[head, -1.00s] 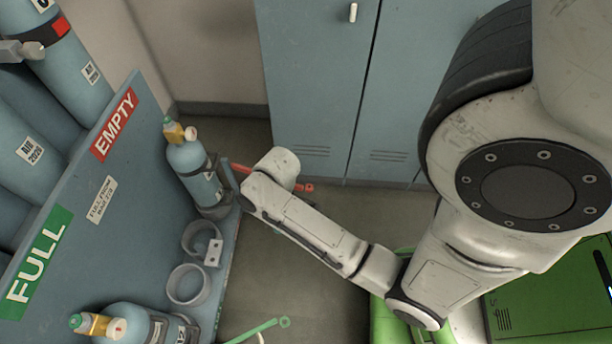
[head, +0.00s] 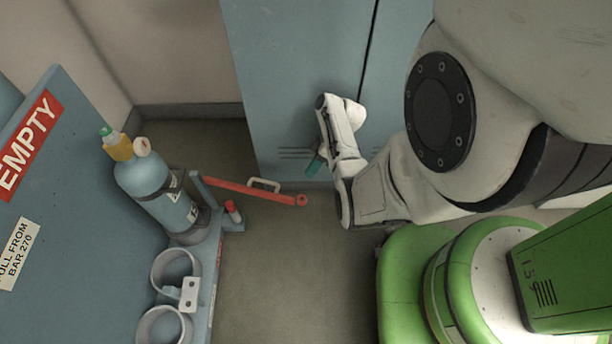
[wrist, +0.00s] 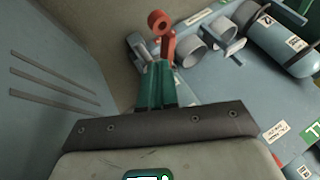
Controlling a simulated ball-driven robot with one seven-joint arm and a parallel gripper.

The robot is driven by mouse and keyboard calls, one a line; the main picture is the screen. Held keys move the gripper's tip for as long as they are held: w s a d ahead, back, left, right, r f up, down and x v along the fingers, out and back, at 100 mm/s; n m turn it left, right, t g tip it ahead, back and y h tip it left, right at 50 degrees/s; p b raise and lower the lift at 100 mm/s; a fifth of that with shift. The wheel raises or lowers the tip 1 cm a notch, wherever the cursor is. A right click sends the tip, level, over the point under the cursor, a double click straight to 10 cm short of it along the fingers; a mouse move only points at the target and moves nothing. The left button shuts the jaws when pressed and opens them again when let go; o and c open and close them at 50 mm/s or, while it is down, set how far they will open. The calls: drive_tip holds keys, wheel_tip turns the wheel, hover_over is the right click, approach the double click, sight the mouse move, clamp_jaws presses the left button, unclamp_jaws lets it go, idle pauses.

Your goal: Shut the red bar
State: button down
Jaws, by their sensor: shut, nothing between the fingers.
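The red bar (head: 250,190) sticks out from a blue post at the end of the cylinder rack, swung open away from the ring holders. It has a pale handle on top and a ring at its free end. My gripper (head: 314,166) is just beyond and to the right of that free end, in front of the blue locker, with its teal fingers closed and empty. In the wrist view, the closed fingers (wrist: 157,66) point toward the red bar (wrist: 167,46), which shows just ahead of them with its ring end up. I cannot tell whether they touch.
A blue cylinder (head: 148,178) stands in a rack cradle beside the bar's post. Empty ring holders (head: 172,275) line the rack's near side. A short red-capped peg (head: 232,211) stands at the rack edge. The blue locker (head: 295,80) is close behind my gripper. Floor (head: 275,270) is clear.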

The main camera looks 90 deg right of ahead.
drive_tip(key=b+x, duration=0.2)
drive_tip(key=x, duration=0.7)
drive_tip(key=shift+a+r, duration=0.1)
drive_tip(key=shift+a, duration=0.05)
